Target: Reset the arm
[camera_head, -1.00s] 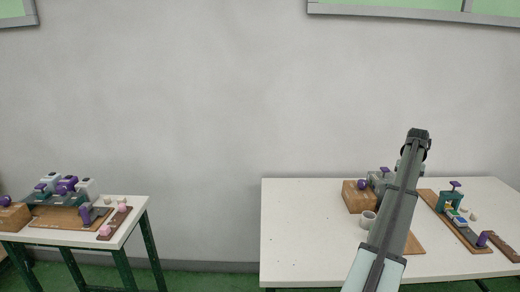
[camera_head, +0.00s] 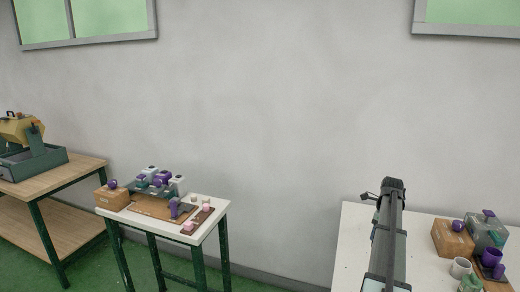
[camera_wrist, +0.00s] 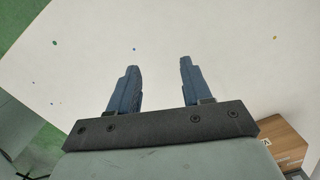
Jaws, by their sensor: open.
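My arm (camera_head: 388,240) rises at the right of the head view, in front of the right white table (camera_head: 352,245). In the wrist view my gripper (camera_wrist: 158,78) is open, with two blue fingers apart and nothing between them. Beyond the fingers is a plain white surface with a few small coloured dots. The gripper touches no object that I can see. In the head view the fingertips are mostly hidden behind the end of the arm.
A smaller white table (camera_head: 216,222) at left holds a tray setup. A wooden workbench (camera_head: 75,176) with a yellow-green machine (camera_head: 28,145) stands far left.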

